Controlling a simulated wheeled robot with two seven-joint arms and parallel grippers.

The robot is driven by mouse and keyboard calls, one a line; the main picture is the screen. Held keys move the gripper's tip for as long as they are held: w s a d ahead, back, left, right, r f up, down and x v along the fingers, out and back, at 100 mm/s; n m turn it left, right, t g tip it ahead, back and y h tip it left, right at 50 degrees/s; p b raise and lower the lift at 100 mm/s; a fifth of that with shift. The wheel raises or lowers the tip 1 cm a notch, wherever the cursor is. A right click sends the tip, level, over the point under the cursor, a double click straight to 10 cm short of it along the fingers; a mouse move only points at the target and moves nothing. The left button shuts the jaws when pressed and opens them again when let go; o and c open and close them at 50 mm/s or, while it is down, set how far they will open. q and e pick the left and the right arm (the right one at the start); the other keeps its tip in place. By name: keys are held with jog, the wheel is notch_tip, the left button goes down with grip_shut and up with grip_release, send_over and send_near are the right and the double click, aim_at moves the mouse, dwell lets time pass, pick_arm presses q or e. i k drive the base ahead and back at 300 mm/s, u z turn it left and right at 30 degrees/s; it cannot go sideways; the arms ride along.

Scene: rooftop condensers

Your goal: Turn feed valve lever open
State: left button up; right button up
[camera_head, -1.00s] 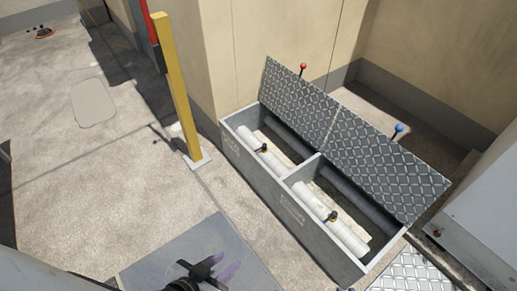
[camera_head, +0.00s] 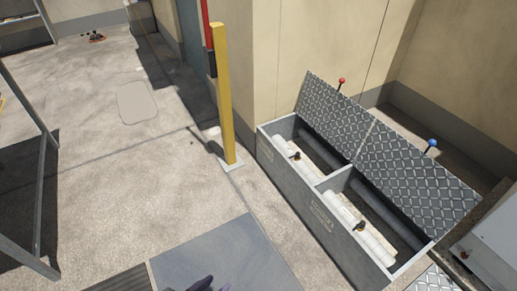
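A grey valve box (camera_head: 292,193) stands against the wall at centre right, its tread-plate lids (camera_head: 390,160) raised. It has two compartments, each with pale wrapped pipes. A small black lever with an orange-yellow part (camera_head: 295,156) sits on the pipe in the far left compartment. A similar lever (camera_head: 359,227) sits in the near right compartment. The labels on the box front are too small to read, so I cannot tell which is the feed valve. My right gripper is out of view.
A yellow post (camera_head: 225,100) stands left of the box. A red-knobbed rod (camera_head: 341,82) and a blue-knobbed rod (camera_head: 432,145) rise behind the lids. A metal frame (camera_head: 28,190) stands at the left. A grey floor plate (camera_head: 225,258) lies in front. The concrete between is clear.

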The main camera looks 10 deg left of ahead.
aim_at(296, 155)
jog(key=u, duration=0.8)
jog(key=i, duration=1.45)
jog(key=z, duration=0.35)
jog(key=i, duration=1.25)
jog(key=z, duration=0.95)
